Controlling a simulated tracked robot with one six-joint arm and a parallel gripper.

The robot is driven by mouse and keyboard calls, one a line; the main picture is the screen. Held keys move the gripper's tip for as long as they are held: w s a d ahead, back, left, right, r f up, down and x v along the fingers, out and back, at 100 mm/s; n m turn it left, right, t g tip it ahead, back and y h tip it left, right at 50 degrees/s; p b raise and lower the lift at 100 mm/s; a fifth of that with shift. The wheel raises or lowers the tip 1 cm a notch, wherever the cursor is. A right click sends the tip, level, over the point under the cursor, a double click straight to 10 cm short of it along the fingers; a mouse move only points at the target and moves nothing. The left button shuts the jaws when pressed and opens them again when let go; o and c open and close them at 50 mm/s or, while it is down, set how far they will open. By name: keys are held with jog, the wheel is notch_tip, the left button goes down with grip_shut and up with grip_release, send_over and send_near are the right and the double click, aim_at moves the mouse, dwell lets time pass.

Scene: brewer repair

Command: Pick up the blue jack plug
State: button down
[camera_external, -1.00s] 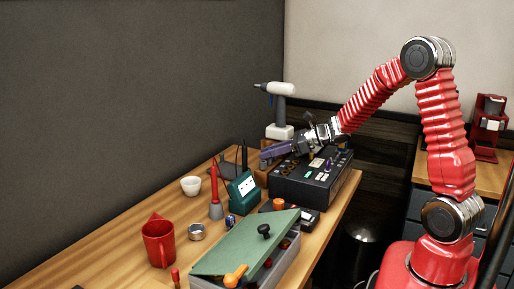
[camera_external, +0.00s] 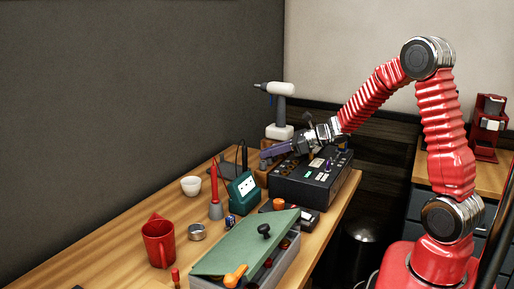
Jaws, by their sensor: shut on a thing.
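My gripper (camera_external: 268,156) is at the back of the bench, just left of the black control box. Its purple-grey jaws point left and down over a small wooden block (camera_external: 262,177). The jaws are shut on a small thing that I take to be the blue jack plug. The plug itself is hidden by the jaws or too small to make out. I cannot tell whether it is clear of the wooden block.
The black control box (camera_external: 308,189) with knobs lies under my wrist. A white-grey drill-like tool (camera_external: 279,115) stands behind.

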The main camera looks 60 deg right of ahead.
notch_tip(320, 180, up, 10)
dwell(0.7)
